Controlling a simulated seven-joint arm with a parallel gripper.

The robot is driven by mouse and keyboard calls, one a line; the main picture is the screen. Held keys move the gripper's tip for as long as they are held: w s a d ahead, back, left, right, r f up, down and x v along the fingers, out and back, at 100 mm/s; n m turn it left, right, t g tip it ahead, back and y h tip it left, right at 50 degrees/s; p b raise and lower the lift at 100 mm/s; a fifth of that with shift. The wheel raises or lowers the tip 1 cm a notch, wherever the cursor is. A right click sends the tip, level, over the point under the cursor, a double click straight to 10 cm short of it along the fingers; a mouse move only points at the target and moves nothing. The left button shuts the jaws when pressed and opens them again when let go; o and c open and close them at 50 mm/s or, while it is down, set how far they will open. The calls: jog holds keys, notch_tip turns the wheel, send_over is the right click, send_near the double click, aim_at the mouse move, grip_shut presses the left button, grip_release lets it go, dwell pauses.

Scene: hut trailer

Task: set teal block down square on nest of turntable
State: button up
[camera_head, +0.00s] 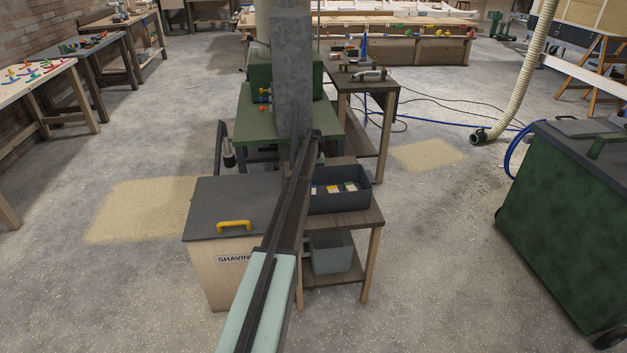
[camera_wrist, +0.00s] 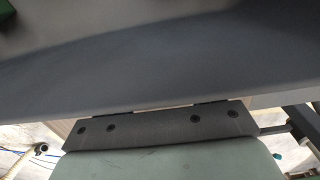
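I cannot make out the teal block, the turntable or its nest in either view. In the head view my arm runs from the bottom centre up to the grey column of a green machine, and its far end is dark and narrow. No fingertips can be told apart there. In the wrist view a large grey surface fills the top. Below it are a dark bar with several bolts and a pale green rounded part that looks like my own arm. No held thing can be identified.
A shavings bin (camera_head: 211,207) with a yellow handle (camera_head: 233,225) stands left of my arm. Right of it, a dark tray (camera_head: 350,205) with small items sits on a wooden stand (camera_head: 367,220). A green cabinet (camera_head: 570,230) stands at the right. Open floor lies between.

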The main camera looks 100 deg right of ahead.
jog(key=c, duration=1)
jog(key=shift+o, duration=0.2)
